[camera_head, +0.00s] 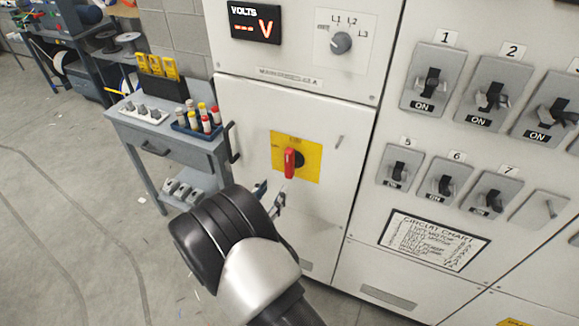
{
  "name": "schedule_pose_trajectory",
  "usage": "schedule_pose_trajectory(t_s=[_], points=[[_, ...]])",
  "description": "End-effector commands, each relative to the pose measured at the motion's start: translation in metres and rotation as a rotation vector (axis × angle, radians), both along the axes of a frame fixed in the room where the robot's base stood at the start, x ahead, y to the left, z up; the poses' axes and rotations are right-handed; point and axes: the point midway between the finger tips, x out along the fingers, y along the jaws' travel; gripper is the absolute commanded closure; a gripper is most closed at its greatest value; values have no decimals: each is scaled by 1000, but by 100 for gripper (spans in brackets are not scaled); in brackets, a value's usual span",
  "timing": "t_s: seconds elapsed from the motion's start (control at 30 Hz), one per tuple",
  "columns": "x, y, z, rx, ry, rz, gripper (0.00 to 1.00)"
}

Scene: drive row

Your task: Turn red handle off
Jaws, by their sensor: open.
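The red handle (291,162) stands roughly upright on a yellow plate (310,174) on the door of a pale cabinet (345,130). The small print on the yellow plate is too small to read. My gripper (271,191) is open, its two metal fingers pointing toward the cabinet. In the picture the fingers are just below and left of the red handle. They appear apart from the handle, with nothing between them.
A black door handle (231,142) stands out left of the yellow plate. A blue-grey cart (168,152) with a fuse tray (197,124) is at left. Numbered switches (433,80) and a circuit chart (434,241) are at right. The floor at left is mostly open.

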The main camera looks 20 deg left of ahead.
Motion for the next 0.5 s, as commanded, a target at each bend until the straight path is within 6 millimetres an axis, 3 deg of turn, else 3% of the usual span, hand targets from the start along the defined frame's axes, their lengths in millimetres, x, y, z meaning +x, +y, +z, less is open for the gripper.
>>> schedule_pose_trajectory(t_s=[0.3, 0.5], points=[[71, -7, -2, 3, -1, -3, 58], [104, -9, -2, 2, 1, -2, 58]])
